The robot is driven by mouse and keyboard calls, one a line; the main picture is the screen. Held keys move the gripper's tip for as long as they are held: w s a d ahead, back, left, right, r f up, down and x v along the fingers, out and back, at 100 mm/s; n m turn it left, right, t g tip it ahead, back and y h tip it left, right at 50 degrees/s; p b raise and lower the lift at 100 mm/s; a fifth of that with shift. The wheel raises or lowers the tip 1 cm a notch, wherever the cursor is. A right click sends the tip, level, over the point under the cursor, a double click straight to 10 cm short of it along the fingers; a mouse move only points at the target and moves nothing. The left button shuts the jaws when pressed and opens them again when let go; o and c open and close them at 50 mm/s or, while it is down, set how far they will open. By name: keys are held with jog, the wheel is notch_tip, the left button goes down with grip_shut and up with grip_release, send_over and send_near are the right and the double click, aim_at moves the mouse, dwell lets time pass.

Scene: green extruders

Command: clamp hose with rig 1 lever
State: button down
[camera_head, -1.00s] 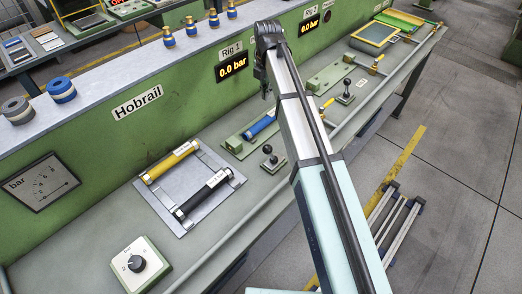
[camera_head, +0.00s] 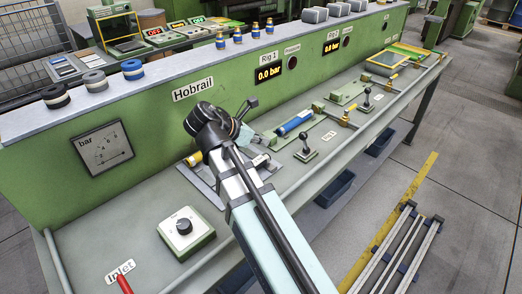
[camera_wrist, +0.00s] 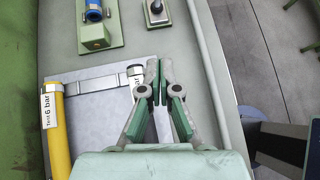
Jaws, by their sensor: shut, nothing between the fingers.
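The rig 1 lever (camera_head: 306,142) stands about upright on its green base, with a dark knob on top. In the wrist view the lever (camera_wrist: 157,10) is at the top edge. The blue hose (camera_head: 295,122) lies in the green rig 1 fixture (camera_head: 277,141) behind the lever. The hose's near end (camera_wrist: 93,10) and the fixture's end block (camera_wrist: 95,40) show in the wrist view. My gripper (camera_wrist: 160,68) is shut and empty, over the tray and short of the lever. In the head view, arm parts hide much of it.
A grey tray (camera_wrist: 90,73) holds a yellow hose (camera_wrist: 55,130) marked 6 bar. A black hose's pale end (camera_wrist: 136,75) shows beside my fingers. Rig 2 has its own lever (camera_head: 367,97). The rig 1 display (camera_head: 269,73) reads 0.0 bar. An inlet dial box (camera_head: 185,230) stands front left.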

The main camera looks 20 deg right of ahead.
jog(key=shift+w+d+r+m, duration=0.2)
jog(key=shift+d+m, duration=0.1)
jog(key=shift+d, duration=0.1)
jog(key=p, duration=0.1)
send_near(305, 142)
jog(key=shift+x, duration=1.8)
jog(key=shift+w+a+f, duration=0.15)
jog(key=shift+a+f, duration=0.05)
jog(key=shift+r+p, duration=0.15)
jog(key=shift+p, duration=0.15)
